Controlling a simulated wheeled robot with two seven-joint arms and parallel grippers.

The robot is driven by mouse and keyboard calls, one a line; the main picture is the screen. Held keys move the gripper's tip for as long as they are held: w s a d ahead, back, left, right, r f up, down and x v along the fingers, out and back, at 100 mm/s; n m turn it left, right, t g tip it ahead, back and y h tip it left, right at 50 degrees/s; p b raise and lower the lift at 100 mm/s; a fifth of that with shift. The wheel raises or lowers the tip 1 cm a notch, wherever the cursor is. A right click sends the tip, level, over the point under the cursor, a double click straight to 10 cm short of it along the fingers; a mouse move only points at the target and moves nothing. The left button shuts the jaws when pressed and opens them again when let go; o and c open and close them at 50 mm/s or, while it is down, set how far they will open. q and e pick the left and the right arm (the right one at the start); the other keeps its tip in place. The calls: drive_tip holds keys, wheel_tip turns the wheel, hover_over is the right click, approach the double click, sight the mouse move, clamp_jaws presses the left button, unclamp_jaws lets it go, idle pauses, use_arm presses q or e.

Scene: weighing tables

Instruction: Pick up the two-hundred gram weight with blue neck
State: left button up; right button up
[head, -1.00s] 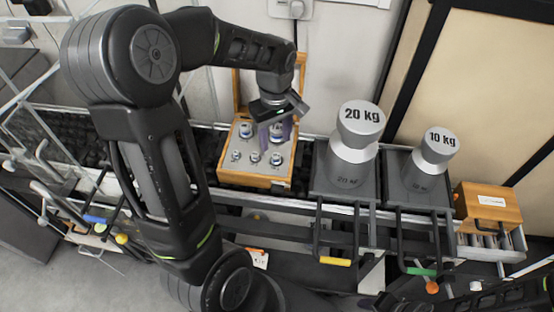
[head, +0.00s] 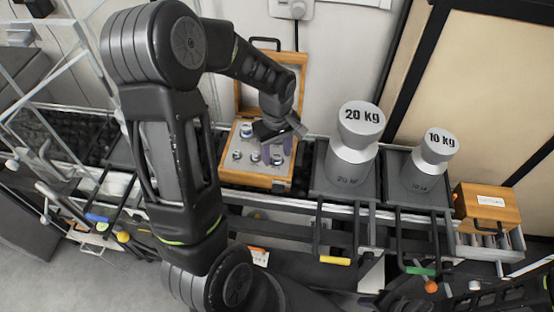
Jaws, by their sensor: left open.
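An open wooden box (head: 253,181) holds several small silver weights in a pale insert. One larger weight (head: 246,130) stands at the back left, with a bluish neck. A front row shows a left weight (head: 237,155), a middle weight (head: 254,157) and a right weight (head: 276,159). Their markings are too small to read, so I cannot tell which is two hundred grams. My left gripper (head: 281,145) is open, low over the back right of the box, and hides the weight there. I cannot tell whether it touches that weight. My right gripper is not in view.
A 20 kg weight (head: 361,125) and a 10 kg weight (head: 439,147) stand on dark platforms right of the box. A closed wooden case (head: 487,207) is at the far right. The raised box lid and wall are behind my gripper.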

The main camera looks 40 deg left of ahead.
use_arm(q)
drive_tip(key=shift+c, duration=0.3)
clamp_jaws()
idle(0.5)
